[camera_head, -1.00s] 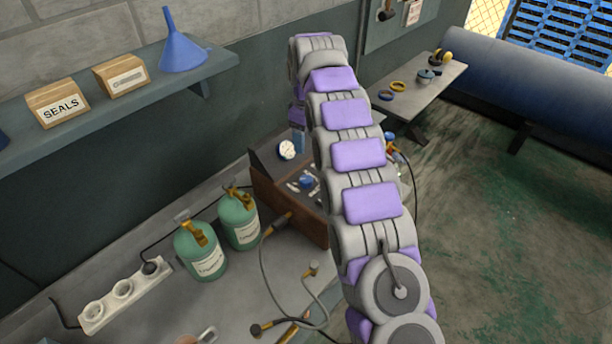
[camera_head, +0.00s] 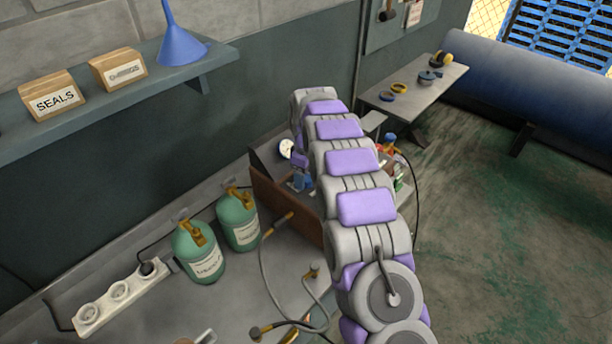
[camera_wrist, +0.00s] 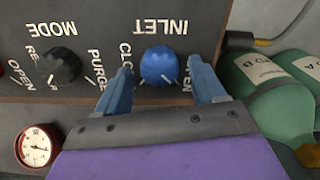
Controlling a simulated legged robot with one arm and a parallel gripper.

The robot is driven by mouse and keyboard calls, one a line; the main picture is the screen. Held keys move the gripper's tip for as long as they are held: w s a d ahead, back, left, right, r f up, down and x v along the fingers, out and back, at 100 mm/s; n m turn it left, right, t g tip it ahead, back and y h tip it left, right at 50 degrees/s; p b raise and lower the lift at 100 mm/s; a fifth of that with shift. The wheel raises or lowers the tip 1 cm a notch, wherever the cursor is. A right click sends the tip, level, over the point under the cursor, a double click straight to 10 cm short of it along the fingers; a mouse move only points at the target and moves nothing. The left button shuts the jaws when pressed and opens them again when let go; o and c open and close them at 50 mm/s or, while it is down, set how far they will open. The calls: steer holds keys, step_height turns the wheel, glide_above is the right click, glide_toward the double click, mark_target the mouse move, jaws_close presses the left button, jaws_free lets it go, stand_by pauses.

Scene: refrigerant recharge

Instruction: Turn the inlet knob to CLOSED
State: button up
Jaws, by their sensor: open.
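The blue inlet knob (camera_wrist: 160,66) is on the dark panel (camera_wrist: 110,20) in the wrist view, where the lettering is upside down. CLOSED is partly visible left of the knob and OPEN partly visible to the right. A white mark on the knob's lower edge seems to point down and right, towards OPEN. My gripper (camera_wrist: 160,68) is open, one blue finger on each side of the knob, and I cannot tell whether they touch it. In the head view my gripper (camera_head: 301,182) is small and partly hidden by my arm, which covers much of the panel.
The black mode knob (camera_wrist: 62,66) is left of the inlet knob, and a red-rimmed gauge (camera_wrist: 38,147) is at the lower left. Green cylinders (camera_wrist: 275,85) stand at the right; they also show in the head view (camera_head: 199,250). Hoses (camera_head: 270,275) lie on the bench.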

steer(key=shift+f, duration=0.1)
steer(key=shift+c, duration=0.3)
steer(key=c, duration=1)
steer(key=m+p, duration=0.3)
steer(key=shift+m, duration=0.3)
steer(key=m+p, duration=0.2)
steer(key=m, duration=0.3)
steer(key=shift+w+p, duration=0.1)
steer(key=shift+p, duration=0.3)
steer(key=m+p, duration=0.1)
steer(key=m, duration=0.4)
steer(key=shift+d, duration=0.1)
steer(key=shift+m+p, duration=0.75)
steer(key=shift+m, duration=1.35)
